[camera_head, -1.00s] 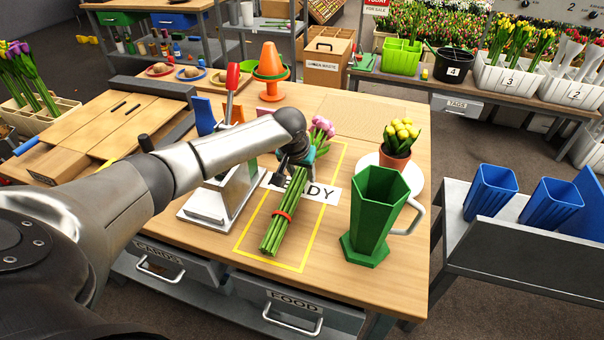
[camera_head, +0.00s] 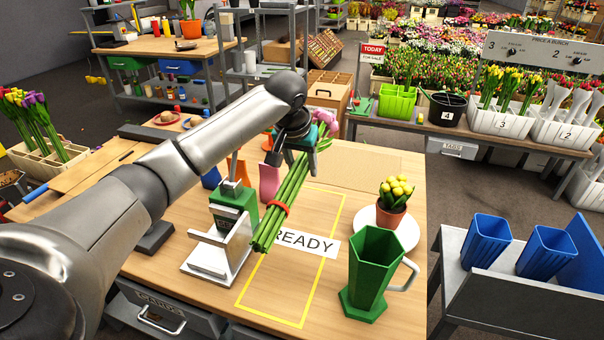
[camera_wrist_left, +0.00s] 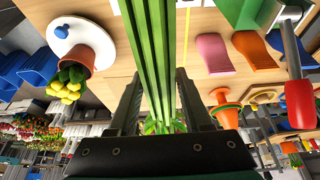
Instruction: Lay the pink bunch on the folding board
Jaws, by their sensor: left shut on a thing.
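The pink bunch (camera_head: 285,195) has long green stems, a red band and pink heads partly hidden behind my left gripper (camera_head: 300,148). My left gripper is shut on the stems near the heads and holds the bunch tilted above the table, over the yellow READY outline. In the left wrist view the green stems (camera_wrist_left: 155,45) run between the fingers. A wooden board with slots (camera_head: 88,172) lies at the left, largely hidden behind my arm; I take it for the folding board, which I cannot confirm. My right gripper is not in view.
A green and white press-like device (camera_head: 222,240) stands close left of the bunch. A green pitcher (camera_head: 372,270) and a yellow-flowered pot (camera_head: 392,200) on a white plate stand at right. The READY area (camera_head: 305,243) is clear.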

